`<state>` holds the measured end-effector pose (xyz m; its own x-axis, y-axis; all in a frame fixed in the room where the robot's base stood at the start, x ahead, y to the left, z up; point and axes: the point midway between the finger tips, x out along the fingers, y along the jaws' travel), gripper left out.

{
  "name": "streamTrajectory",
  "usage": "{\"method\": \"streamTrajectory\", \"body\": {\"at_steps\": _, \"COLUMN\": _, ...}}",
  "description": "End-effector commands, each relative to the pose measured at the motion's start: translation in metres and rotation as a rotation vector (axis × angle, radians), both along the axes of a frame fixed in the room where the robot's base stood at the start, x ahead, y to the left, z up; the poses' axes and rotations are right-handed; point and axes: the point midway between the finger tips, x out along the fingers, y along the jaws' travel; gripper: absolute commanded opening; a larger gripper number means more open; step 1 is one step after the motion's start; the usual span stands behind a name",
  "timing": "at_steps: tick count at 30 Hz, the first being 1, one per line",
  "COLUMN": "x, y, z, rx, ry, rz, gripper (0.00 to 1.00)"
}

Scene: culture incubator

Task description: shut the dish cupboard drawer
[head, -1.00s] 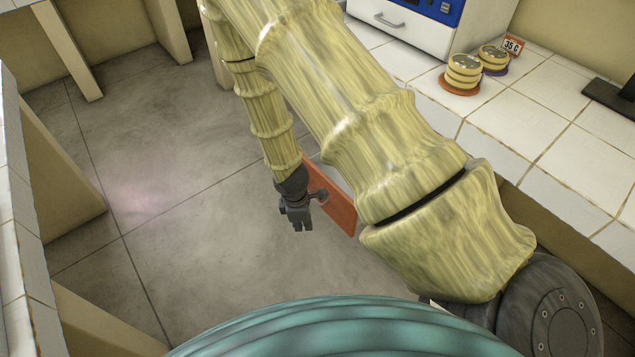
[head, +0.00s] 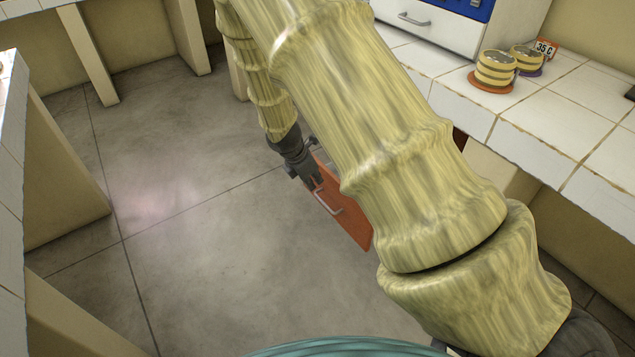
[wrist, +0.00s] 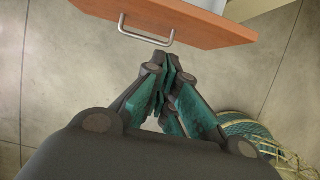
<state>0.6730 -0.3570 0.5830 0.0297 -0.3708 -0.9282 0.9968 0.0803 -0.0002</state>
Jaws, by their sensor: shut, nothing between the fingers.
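The dish cupboard drawer shows in the head view as an orange-brown front (head: 346,222) with a silver bar handle (head: 327,203), standing out below the counter and partly hidden by my arm. In the wrist view the drawer front (wrist: 190,20) crosses the top, with its handle (wrist: 146,35) facing me and a pale interior behind the front's upper edge. My gripper (head: 314,180) is beside the drawer front near the handle. In the wrist view my gripper (wrist: 168,75) is shut and empty, its tips just below the handle; I cannot tell whether they touch the drawer.
The white tiled counter (head: 560,130) runs along the right, with stacked dishes on an orange coaster (head: 490,86), a 35 C sign (head: 545,48) and a white incubator (head: 430,30). Open grey floor (head: 190,230) lies left of the drawer. Another counter's edge (head: 12,130) is at the left.

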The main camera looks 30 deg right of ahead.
Motion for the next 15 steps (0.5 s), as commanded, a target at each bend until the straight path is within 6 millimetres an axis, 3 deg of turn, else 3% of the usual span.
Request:
{"method": "streamTrajectory", "body": {"at_steps": 12, "x": 0.001, "y": -0.026, "z": -0.068, "rx": 0.000, "ry": 0.001, "rz": -0.002, "gripper": 0.00}}
{"method": "streamTrajectory", "body": {"at_steps": 15, "x": 0.002, "y": -0.036, "z": -0.075, "rx": 0.000, "ry": -0.001, "rz": -0.004, "gripper": 0.00}}
